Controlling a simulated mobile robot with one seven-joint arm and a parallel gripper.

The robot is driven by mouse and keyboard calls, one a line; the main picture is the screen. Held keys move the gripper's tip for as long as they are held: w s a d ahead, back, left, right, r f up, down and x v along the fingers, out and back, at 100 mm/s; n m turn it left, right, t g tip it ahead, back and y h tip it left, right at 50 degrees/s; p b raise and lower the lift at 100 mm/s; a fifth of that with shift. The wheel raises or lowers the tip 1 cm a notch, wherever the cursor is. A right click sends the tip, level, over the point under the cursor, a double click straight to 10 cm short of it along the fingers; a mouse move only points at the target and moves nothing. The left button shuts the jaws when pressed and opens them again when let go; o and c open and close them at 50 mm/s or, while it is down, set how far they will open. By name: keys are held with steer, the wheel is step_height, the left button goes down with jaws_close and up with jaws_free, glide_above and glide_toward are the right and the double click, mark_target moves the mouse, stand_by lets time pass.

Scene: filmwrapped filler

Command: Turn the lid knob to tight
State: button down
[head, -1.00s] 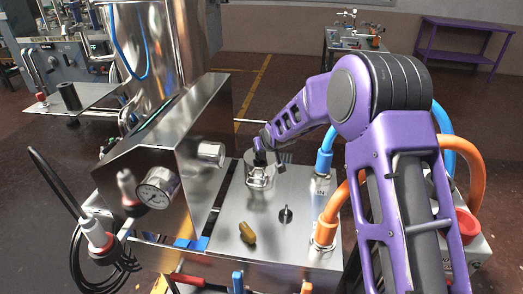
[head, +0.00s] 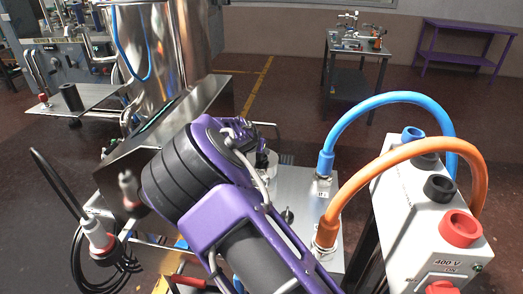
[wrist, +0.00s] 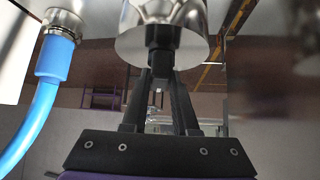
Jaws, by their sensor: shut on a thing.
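The shiny round metal lid (wrist: 133,42) fills the top middle of the wrist view. My gripper (wrist: 163,45) reaches it with dark fingers that come together at their tips, shut on the lid knob. In the head view my purple arm covers the gripper and knob. Only a bit of the metal lid (head: 264,160) shows past the arm, on the steel top plate (head: 303,183).
A blue hose (head: 350,112) and an orange hose (head: 350,178) rise from fittings right of the lid and arch to a grey control box (head: 420,200). The tall steel hopper (head: 165,50) stands behind left. A black cable (head: 62,185) hangs at the left.

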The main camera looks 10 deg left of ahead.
steer(key=shift+a+f+m+h, duration=0.1)
steer(key=shift+a+m+h, duration=0.05)
steer(key=shift+m+h, duration=0.85)
steer(key=shift+g, duration=0.3)
steer(key=c, duration=0.7)
jaws_free()
step_height(320, 180, up, 10)
steer(key=shift+r+p, duration=0.1)
steer(key=shift+p, duration=0.5)
